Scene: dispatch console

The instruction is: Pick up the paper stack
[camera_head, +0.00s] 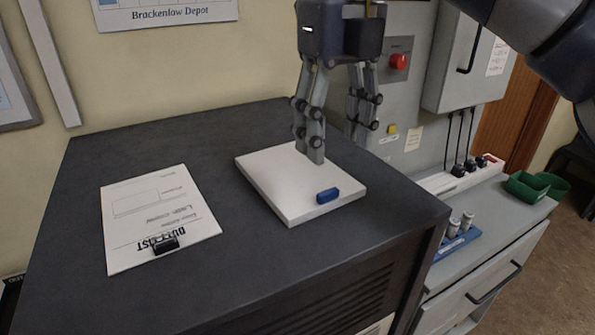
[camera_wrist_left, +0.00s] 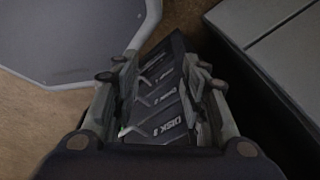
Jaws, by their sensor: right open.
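A thick white slab that looks like the paper stack (camera_head: 275,175) lies flat on the dark cabinet top (camera_head: 225,255). A small blue block (camera_head: 327,195) rests on it near its right corner. My right gripper (camera_head: 336,150) points down at the stack's far right edge, fingers apart. Its near finger overlaps that edge in the picture; I cannot tell whether it touches. The other finger is farther back, beyond the stack. In the left wrist view, my left gripper's fingers (camera_wrist_left: 162,82) stand either side of a black unit marked DISK (camera_wrist_left: 160,105); whether they grip it is unclear.
A sheet headed duty list (camera_head: 160,205) with a black clip (camera_head: 164,243) lies left of the stack. Behind stands a grey wall panel with a red button (camera_head: 398,61). Right, a lower counter holds green bins (camera_head: 527,186) and a blue tray (camera_head: 456,243). The cabinet's front area is clear.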

